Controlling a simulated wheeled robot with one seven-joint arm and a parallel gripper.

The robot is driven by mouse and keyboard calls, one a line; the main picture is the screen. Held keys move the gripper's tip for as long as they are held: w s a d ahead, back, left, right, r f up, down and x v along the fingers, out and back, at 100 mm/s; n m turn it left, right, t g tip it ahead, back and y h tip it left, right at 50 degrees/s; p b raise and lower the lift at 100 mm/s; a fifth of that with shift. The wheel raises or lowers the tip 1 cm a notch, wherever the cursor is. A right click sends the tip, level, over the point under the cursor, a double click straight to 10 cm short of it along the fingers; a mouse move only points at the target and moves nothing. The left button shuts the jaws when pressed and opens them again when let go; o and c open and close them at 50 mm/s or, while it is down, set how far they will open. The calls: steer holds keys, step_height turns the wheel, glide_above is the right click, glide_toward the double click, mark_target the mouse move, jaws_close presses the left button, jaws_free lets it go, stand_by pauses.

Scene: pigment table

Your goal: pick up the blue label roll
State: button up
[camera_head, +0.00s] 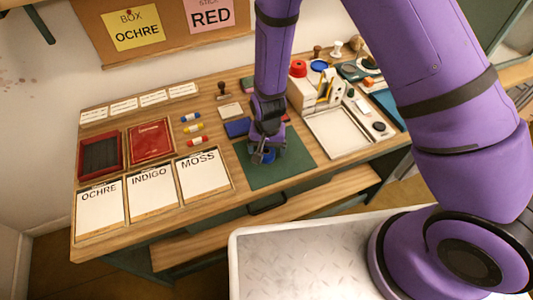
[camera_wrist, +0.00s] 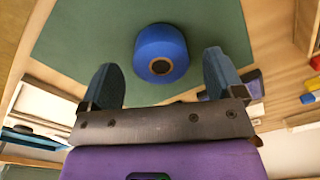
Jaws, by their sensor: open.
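The blue label roll (camera_wrist: 173,40) lies on the green mat (camera_wrist: 90,35), its dark core hole facing the wrist camera. In the wrist view it sits beyond and between my gripper's two blue fingertips (camera_wrist: 160,75), with a gap on both sides. My gripper (camera_head: 262,156) is open and empty of any object, low over the mat in the head view. There the roll (camera_head: 269,156) shows only in part, close by and partly hidden by the gripper.
The mat's front (camera_head: 280,176) is clear.

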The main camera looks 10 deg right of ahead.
steer(key=shift+f, duration=0.95)
steer(key=c, duration=1)
steer(key=shift+r, duration=0.15)
